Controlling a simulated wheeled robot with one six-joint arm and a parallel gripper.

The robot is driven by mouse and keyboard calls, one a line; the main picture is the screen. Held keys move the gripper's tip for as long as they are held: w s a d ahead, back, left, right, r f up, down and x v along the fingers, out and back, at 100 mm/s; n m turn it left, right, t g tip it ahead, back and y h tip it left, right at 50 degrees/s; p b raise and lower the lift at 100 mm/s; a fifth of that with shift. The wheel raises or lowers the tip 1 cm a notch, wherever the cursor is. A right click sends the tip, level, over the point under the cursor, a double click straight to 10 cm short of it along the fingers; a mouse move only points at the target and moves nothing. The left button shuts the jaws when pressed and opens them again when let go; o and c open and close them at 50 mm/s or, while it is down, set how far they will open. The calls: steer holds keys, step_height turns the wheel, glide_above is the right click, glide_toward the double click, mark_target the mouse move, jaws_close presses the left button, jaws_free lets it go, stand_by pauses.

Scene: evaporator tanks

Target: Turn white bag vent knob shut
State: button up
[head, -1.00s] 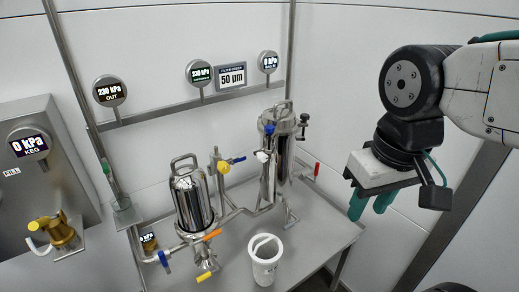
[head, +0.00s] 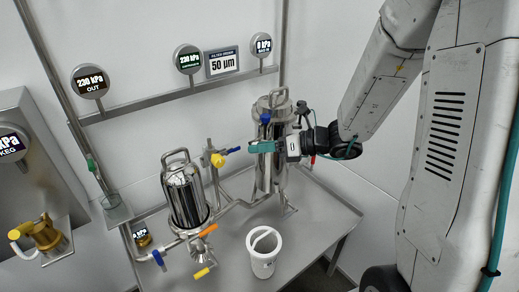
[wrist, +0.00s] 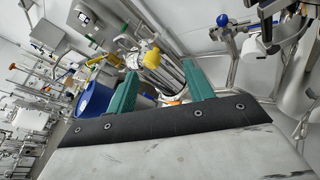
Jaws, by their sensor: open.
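The white bag vent knob does not show clearly now; my gripper covers the spot in the head view where it sat on the front of the right-hand steel bag housing (head: 270,105). My gripper (head: 251,147) lies level across the front of that housing, its teal fingers pointing left. In the wrist view my gripper (wrist: 159,67) has its two teal fingers apart, with no white knob plain between them. I cannot tell whether the fingers touch the knob or housing.
A yellow knob (head: 217,159) with a blue lever stands left of my fingertips. A smaller steel housing (head: 184,195) is farther left. A white bucket (head: 263,262) stands at the front of the steel table (head: 320,235).

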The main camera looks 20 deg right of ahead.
steer(key=w+d+f+m+t+h, duration=0.4)
steer(key=w+d+f+m, duration=0.1)
steer(key=d+f+m, duration=0.3)
steer(key=shift+m, duration=0.8)
steer(key=x, duration=0.8)
steer(key=shift+w+a+r, duration=0.15)
steer(key=shift+a+r, duration=0.05)
steer(key=shift+r, duration=0.15)
steer(key=c, duration=1)
